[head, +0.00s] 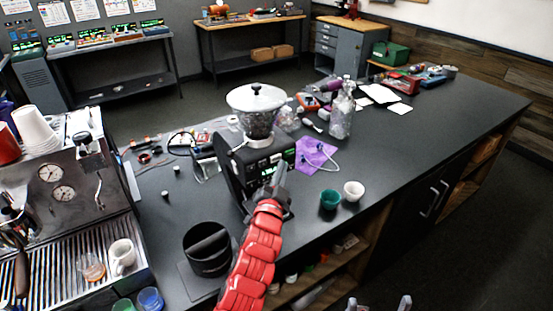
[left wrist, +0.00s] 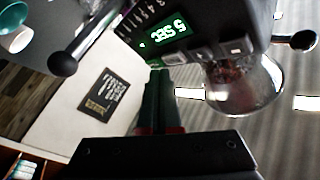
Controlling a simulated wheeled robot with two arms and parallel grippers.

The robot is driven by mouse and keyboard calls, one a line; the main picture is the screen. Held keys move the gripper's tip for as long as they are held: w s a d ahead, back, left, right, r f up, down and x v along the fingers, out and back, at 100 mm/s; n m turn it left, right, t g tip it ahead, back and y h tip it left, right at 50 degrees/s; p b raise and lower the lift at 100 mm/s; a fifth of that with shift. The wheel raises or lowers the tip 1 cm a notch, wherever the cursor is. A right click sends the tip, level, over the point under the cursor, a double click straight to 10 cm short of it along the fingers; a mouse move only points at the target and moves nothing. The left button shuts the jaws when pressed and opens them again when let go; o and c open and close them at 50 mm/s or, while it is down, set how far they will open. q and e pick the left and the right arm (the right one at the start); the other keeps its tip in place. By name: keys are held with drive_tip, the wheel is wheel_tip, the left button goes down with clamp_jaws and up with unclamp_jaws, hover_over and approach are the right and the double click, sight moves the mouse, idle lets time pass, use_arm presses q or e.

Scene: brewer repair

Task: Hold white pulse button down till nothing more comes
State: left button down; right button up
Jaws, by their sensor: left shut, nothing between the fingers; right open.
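The black grinder (head: 240,165) stands on the dark counter, with a clear hopper (head: 258,118) and pale lid on top. Its lit green display reads "5 SEC" (left wrist: 165,37) in the left wrist view. A row of small greyish buttons (left wrist: 203,51) lies beside the display; I cannot tell which is the white pulse button. My left gripper (head: 279,176) is shut and empty at the grinder's front. Its fingertips (left wrist: 160,72) are close to the nearest button; contact cannot be told. My right gripper (head: 378,304) is open and empty at the bottom edge of the head view.
A black knock box (head: 207,250) stands left of my left arm. A green cup (head: 330,199) and a white cup (head: 354,191) stand right of the grinder. An espresso machine (head: 65,195) fills the left.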

use_arm(q)
drive_tip(key=shift+w+a, duration=0.1)
drive_tip(key=shift+w+a, duration=0.2)
drive_tip(key=shift+w, duration=0.05)
drive_tip(key=shift+w+a, duration=0.2)
drive_tip(key=shift+w, duration=0.05)
idle(3.3)
drive_tip(key=shift+d, duration=0.1)
idle(0.4)
drive_tip(key=shift+s+d+f+b, duration=0.25)
drive_tip(key=shift+s+b, duration=0.15)
drive_tip(key=shift+b, duration=0.15)
drive_tip(key=shift+s+d+r, duration=0.15)
drive_tip(key=shift+s+r, duration=0.05)
drive_tip(key=shift+r, duration=0.05)
drive_tip(key=shift+s, duration=0.1)
